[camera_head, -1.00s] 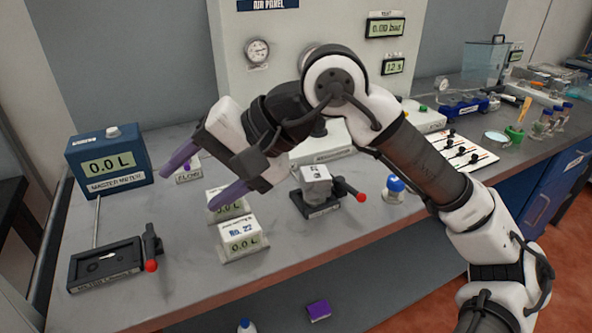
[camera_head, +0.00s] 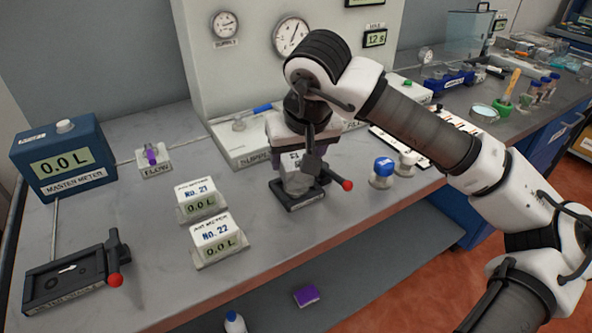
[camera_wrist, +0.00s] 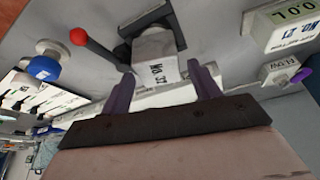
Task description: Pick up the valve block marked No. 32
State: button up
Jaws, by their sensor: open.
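The valve block (camera_head: 294,181) is a small white-grey block seated in a black clamp fixture (camera_head: 296,201) with a red-knobbed lever. In the wrist view the block (camera_wrist: 155,58) carries a label that seems to read No. 32. My gripper (camera_head: 303,168) points down right over the block, partly hiding it. In the wrist view the purple fingers of my gripper (camera_wrist: 160,72) are open, one on either side of the block's near end. I cannot tell whether either finger touches it.
Air meters No. 21 (camera_head: 200,198) and No. 22 (camera_head: 216,238) stand to the left. The red-knobbed lever (camera_head: 346,185) sticks out right of the fixture. A master meter (camera_head: 62,158) and an empty black fixture (camera_head: 70,278) are at far left.

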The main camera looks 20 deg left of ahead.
aim_at(296, 160)
jog(key=shift+w+p+x, duration=0.15)
jog(key=shift+p+x, duration=0.2)
jog(key=shift+x, duration=1)
jog(key=shift+w+p+x, duration=0.15)
jog(key=shift+p+x, duration=0.2)
jog(key=shift+x, duration=1)
jog(key=shift+r, duration=0.2)
jog(key=c, duration=1.3)
jog(key=shift+r, duration=0.15)
